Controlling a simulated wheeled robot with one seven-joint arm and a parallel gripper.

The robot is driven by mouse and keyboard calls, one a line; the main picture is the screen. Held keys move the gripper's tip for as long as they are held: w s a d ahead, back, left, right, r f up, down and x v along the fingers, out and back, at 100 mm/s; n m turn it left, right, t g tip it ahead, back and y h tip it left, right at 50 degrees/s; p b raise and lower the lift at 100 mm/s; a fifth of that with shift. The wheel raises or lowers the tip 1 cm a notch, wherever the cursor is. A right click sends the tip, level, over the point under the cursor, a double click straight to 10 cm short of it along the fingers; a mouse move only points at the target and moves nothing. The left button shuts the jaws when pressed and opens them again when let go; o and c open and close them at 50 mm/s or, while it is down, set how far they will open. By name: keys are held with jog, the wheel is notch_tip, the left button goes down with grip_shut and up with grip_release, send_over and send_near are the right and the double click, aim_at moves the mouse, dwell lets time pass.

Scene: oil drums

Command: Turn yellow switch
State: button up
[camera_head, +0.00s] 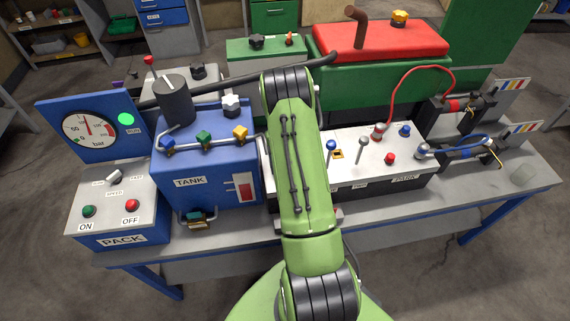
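Several yellow things show, and I cannot tell for sure which one is the yellow switch. A yellow valve knob (240,132) sits at the right of a row on the blue TANK box (188,183), beside a green knob (204,137) and a blue knob (167,143). A small yellow square (337,154) with a dark centre lies on the white-topped panel (406,155), just right of my green arm. A yellow knob (399,18) stands on the red cover at the back. My gripper is not visible; my arm hides part of the bench.
A blue PACK box (117,212) with green and red buttons stands at left, below a pressure gauge (88,129). Upright levers (362,147) rise from the white panel. Red (398,85) and blue cables run to cylinders at right. The bench's front strip (420,208) is mostly clear.

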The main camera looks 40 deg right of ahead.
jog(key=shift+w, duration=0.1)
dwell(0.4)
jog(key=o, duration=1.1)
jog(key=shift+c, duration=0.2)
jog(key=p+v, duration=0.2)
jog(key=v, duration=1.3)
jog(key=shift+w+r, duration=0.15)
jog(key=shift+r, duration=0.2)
